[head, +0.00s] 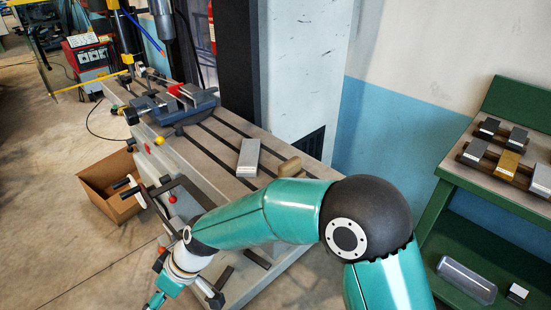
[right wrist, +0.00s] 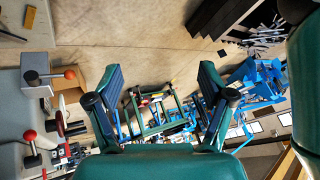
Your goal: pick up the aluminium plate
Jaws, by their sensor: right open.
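A pale silver plate (head: 249,157), which looks like the aluminium plate, lies on the slotted machine table (head: 208,150) in the head view. My right arm crosses in front of the table's near end. My right gripper (right wrist: 161,80) is open and empty in the right wrist view, with its two green fingers wide apart. In the head view only part of it shows at the bottom edge, below and left of the plate and well apart from it. The plate does not show in the right wrist view. My left gripper is in neither view.
A vise (head: 182,103) stands on the table behind the plate, and a tan block (head: 290,167) lies right of it. Levers stick out at the table's left side, above a cardboard box (head: 112,185). A green bench (head: 448,166) at right holds several grey blocks and a brass one (head: 507,164).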

